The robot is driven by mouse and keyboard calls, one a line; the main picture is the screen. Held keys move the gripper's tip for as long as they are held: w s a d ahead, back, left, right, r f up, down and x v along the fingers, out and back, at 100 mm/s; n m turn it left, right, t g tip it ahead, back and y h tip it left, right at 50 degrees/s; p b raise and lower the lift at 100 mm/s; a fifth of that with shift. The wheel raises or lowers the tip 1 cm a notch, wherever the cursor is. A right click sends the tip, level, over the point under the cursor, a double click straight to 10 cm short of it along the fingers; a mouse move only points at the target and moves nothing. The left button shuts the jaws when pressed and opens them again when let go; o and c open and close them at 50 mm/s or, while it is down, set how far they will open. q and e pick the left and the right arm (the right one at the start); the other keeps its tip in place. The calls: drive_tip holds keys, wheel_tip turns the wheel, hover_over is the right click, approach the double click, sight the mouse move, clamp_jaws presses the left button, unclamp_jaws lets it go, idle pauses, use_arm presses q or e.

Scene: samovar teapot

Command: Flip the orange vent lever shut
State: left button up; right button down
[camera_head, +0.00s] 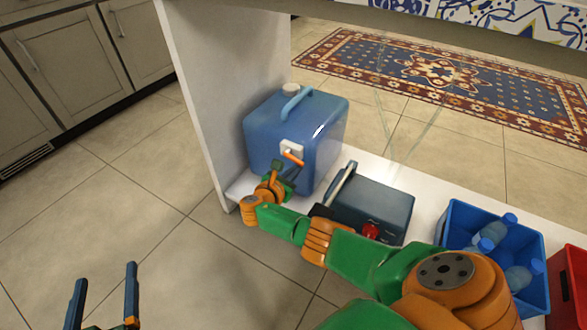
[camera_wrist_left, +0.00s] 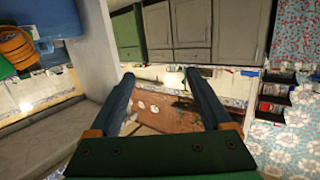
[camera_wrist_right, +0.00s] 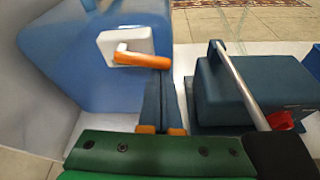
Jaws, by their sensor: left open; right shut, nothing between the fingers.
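The orange vent lever (camera_head: 293,158) sits on a white plate (camera_head: 291,147) on the front of a blue jug (camera_head: 264,125). In the right wrist view the lever (camera_wrist_right: 138,58) points right, nearly level and slightly down. My right gripper (camera_head: 287,170) is shut and empty just below the lever. Its fingertips (camera_wrist_right: 165,76) meet the lever's free end in the right wrist view; I cannot tell whether they touch. My left gripper (camera_head: 105,274) is open and empty, low at the left over the floor, far from the jug. It also shows in the left wrist view (camera_wrist_left: 161,78).
A dark blue box (camera_head: 375,207) with a raised handle and a red part stands right of the jug on the white shelf (camera_head: 428,180). Further right are a blue crate (camera_head: 530,295) of bottles and a red bin (camera_head: 571,280). A white side panel (camera_head: 215,85) rises left of the jug.

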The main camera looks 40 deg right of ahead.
use_arm(q)
drive_tip(key=f, duration=0.1)
drive_tip(key=f+g, duration=0.1)
drive_tip(key=s+f+g, duration=0.1)
drive_tip(key=shift+a+f, duration=0.35)
drive_tip(key=shift+a, duration=0.05)
use_arm(e)
drive_tip(key=shift+r+n, duration=0.2)
drive_tip(key=shift+n, duration=0.1)
use_arm(q)
wheel_tip(320, 180, down, 2)
drive_tip(key=shift+f+b, duration=0.2)
drive_tip(key=shift+b, duration=0.9)
use_arm(e)
drive_tip(key=shift+w+a+f, duration=0.25)
drive_tip(key=shift+w+a, duration=0.05)
drive_tip(key=shift+w, duration=0.35)
